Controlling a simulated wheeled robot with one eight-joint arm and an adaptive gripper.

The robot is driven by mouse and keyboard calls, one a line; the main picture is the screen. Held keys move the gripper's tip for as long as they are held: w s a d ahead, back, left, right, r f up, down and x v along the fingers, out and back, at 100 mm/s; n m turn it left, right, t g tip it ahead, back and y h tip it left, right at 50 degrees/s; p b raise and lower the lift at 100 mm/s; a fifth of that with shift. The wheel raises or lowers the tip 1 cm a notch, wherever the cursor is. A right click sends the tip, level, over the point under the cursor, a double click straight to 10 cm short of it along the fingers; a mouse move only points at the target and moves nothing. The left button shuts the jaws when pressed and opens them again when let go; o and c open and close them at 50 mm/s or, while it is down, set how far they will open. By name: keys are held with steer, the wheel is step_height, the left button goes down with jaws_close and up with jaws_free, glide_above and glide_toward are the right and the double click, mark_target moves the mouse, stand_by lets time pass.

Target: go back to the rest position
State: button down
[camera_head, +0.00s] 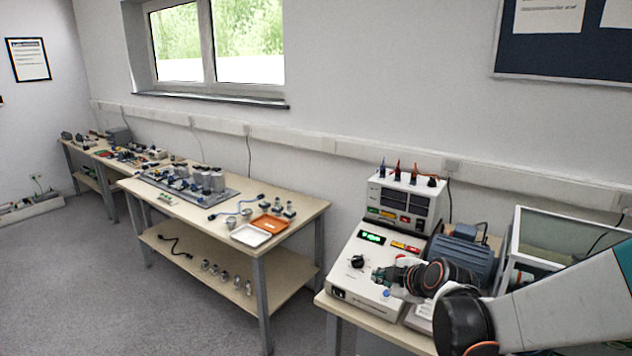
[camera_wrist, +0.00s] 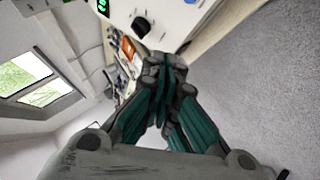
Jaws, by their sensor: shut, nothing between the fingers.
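My gripper (camera_head: 380,277) is in front of the white calibration console (camera_head: 345,270) in the head view, at the end of my arm reaching in from the right. In the wrist view my gripper (camera_wrist: 163,62) has its green-grey fingers together, with nothing between them. The console (camera_wrist: 172,14) shows just beyond the fingertips, with a black knob and a green display. I cannot tell whether the fingertips touch it.
A blue-grey motor (camera_head: 462,252) and a glass-sided enclosure (camera_head: 570,240) stand right of the console, near my arm. A workbench (camera_head: 300,215) with an orange tray (camera_head: 269,225) and a white tray (camera_head: 250,236) stands to the left. Grey floor (camera_head: 110,290) is clear at the front left.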

steer(key=s+d+r+m+g+h, duration=0.1)
steer(key=s+r+m, duration=0.2)
steer(key=s+m, duration=0.4)
steer(key=s+r+m+g+h, duration=0.2)
steer(key=s+m, duration=0.6)
steer(key=s, duration=1.3)
steer(key=shift+s+d+r+m, duration=0.3)
steer(key=shift+d+r, duration=0.1)
steer(key=shift+r, duration=0.2)
